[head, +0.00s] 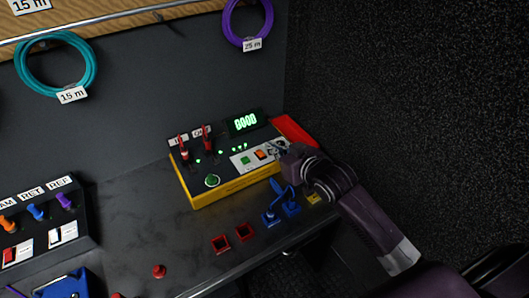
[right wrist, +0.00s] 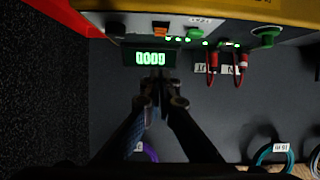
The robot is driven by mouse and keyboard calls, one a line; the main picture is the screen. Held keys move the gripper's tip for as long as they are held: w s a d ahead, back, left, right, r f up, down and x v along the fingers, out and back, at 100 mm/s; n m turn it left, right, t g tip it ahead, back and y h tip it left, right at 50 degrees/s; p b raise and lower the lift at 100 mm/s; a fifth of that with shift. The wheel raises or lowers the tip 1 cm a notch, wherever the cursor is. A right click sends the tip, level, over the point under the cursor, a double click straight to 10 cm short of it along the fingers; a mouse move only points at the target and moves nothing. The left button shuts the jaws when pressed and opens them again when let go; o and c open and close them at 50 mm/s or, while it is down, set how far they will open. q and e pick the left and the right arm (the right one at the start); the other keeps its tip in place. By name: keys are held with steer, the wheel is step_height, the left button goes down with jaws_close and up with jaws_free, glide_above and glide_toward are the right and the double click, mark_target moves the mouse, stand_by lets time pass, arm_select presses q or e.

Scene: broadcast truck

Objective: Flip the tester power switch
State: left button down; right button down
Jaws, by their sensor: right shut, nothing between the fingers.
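The tester is a yellow box (head: 233,187) with a dark top, on the bench in the middle of the head view. Its display (head: 245,122) glows green and seems to read 0000. A white panel on its right side holds a green button (head: 245,160) and an orange switch (head: 261,155); I cannot tell the switch's position. My right gripper (head: 277,149) is shut and empty over the tester's right end, close to this panel. In the right wrist view its fingertips (right wrist: 157,76) overlap the display's lower edge (right wrist: 151,58); the orange switch (right wrist: 160,29) shows beyond. Contact cannot be told.
Two red plugs (head: 184,150) stand in the tester's left side. A red object (head: 295,130) lies behind its right end. A cable panel (head: 35,228) is at left.

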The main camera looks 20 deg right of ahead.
mark_target(259, 152)
steer(key=x, duration=0.5)
steer(key=shift+w, duration=0.15)
steer(key=f, duration=0.1)
steer(key=f+p, duration=0.1)
steer(key=f, duration=0.1)
steer(key=shift+s+f, duration=0.1)
steer(key=shift+s, duration=0.1)
arm_select(q)
steer(key=shift+s+r, duration=0.55)
steer(key=shift+s, duration=0.25)
arm_select(e)
steer(key=shift+f, duration=0.45)
steer(key=shift+s, duration=0.1)
steer(key=shift+s+f, duration=0.15)
steer(key=shift+f, duration=0.3)
arm_select(q)
steer(key=shift+w+r, duration=0.15)
steer(key=shift+r+p, duration=0.1)
steer(key=shift+p, duration=0.2)
